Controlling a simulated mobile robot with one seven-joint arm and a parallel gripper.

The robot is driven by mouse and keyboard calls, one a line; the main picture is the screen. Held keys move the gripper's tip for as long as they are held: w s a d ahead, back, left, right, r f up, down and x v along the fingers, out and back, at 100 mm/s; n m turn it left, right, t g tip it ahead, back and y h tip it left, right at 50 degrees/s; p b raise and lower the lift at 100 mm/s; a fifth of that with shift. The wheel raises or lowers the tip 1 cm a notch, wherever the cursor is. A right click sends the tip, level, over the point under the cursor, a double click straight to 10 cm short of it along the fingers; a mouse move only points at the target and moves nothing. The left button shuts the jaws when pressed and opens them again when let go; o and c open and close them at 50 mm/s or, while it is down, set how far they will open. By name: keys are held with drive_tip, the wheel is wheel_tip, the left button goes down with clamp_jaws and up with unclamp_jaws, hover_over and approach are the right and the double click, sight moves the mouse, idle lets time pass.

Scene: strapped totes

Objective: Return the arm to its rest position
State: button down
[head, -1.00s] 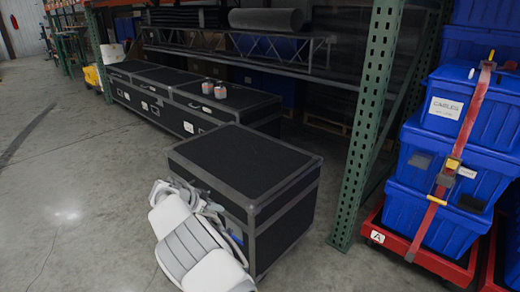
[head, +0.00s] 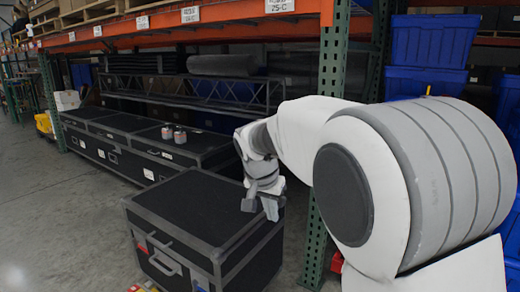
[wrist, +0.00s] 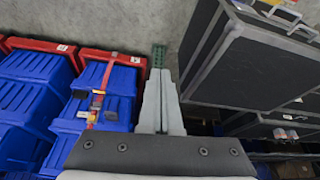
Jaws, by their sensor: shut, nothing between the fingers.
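My arm reaches in from the right of the head view, with its large white and grey links close to the camera. My gripper (head: 262,206) hangs at the arm's far end, in front of or above the black case; the exact gap is unclear. In the wrist view its two grey fingers (wrist: 159,75) lie together with nothing between them. Blue totes (wrist: 108,78) with a red strap (wrist: 105,75) stand left of the fingers in the wrist view. In the head view other blue totes (head: 432,42) show behind my arm, which hides much of that side.
A black case (head: 180,215) stands on the floor below the gripper. Long black cases (head: 120,130) line the rack, with two small cans on top. A green rack post (head: 331,70) rises near my arm. Open concrete floor (head: 40,200) lies to the left.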

drive_tip(key=s+d+r+n+y, duration=0.1)
drive_tip(key=s+d+r, duration=0.25)
drive_tip(key=s, duration=0.45)
drive_tip(key=s+d+r+n+y, duration=0.1)
drive_tip(key=s+d+r+n, duration=0.1)
drive_tip(key=s+d, duration=0.45)
drive_tip(key=s+d+f+n+t, duration=0.1)
drive_tip(key=s+f+n+t, duration=0.15)
drive_tip(key=s, duration=1.15)
wheel_tip(320, 180, up, 24)
drive_tip(key=p, duration=2.5)
drive_tip(key=shift+s+r+g+p, duration=0.2)
drive_tip(key=shift+r+g+p, duration=0.1)
drive_tip(key=shift+g, duration=0.15)
drive_tip(key=shift+f, duration=0.1)
